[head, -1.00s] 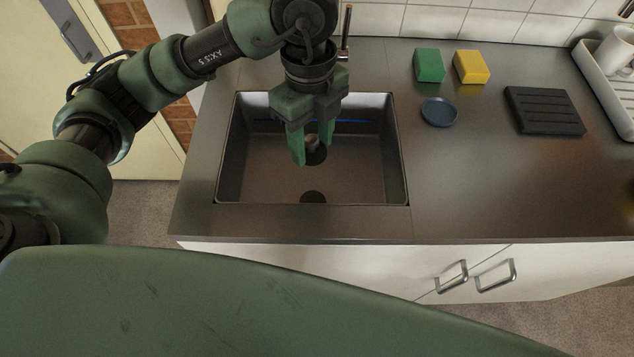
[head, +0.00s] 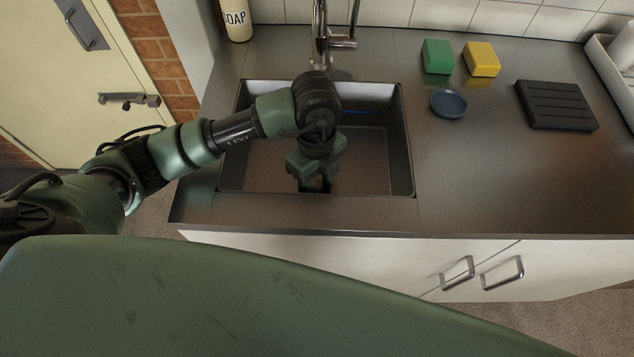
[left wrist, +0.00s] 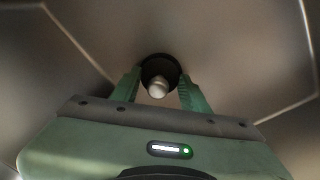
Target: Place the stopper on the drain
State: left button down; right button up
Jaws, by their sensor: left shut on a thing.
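My left gripper (head: 313,186) points down low inside the sink (head: 375,165), near its front wall. In the left wrist view the stopper (left wrist: 157,89) shows as a dark disc with a pale round knob between the two green fingers. The left gripper is shut on the stopper by its knob. The drain cannot be told apart, being hidden under the gripper and stopper, so whether the stopper touches it is unclear. My right gripper is not in view.
A tap (head: 320,35) rises behind the sink, with a soap bottle (head: 236,20) to its left. Right of the sink are a green sponge (head: 437,57), a yellow sponge (head: 481,59), a blue dish (head: 449,103) and a dark ridged block (head: 557,105). The front-right counter is clear.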

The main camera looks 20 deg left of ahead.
aim_at(317, 180)
pick_arm(q)
jog(key=shift+f, duration=0.15)
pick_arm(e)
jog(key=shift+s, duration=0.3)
pick_arm(q)
jog(key=shift+f, duration=0.1)
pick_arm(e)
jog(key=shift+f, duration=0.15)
pick_arm(q)
jog(key=c, duration=0.7)
grip_release()
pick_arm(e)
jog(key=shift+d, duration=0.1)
pick_arm(q)
jog(key=r, duration=0.8)
jog(key=w+r, duration=0.1)
jog(key=r, duration=0.3)
jog(key=shift+a+r, duration=0.1)
jog(key=shift+a, duration=0.1)
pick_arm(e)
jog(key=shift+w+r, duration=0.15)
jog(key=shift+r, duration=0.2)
